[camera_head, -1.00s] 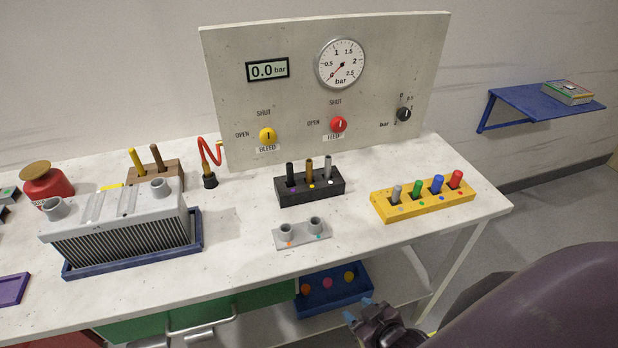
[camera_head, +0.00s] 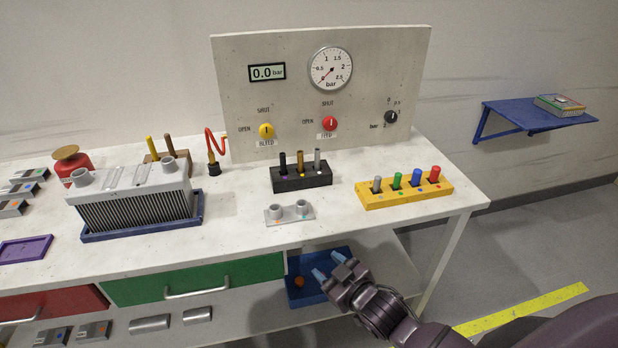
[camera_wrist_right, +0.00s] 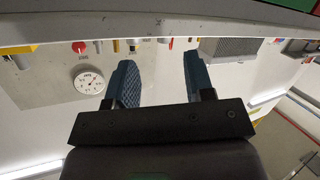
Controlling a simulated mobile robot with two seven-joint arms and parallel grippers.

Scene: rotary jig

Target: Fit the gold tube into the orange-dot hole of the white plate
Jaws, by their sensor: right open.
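The gold tube (camera_head: 300,160) stands upright in the middle hole of a black block (camera_head: 318,181), between a black tube and a grey tube. The white plate (camera_head: 289,215) lies on the table in front of the block. It has two raised round holes; the orange dot (camera_head: 278,222) is by the left one. My right gripper (camera_head: 327,264) is open and empty, in front of the table edge, below and to the right of the plate. Its two blue fingers (camera_wrist_right: 158,78) show apart in the right wrist view. My left gripper is not in view.
A yellow block (camera_head: 405,200) with several coloured tubes stands to the right. A finned radiator in a blue tray (camera_head: 200,217) is on the left. The gauge panel (camera_head: 220,80) stands behind.

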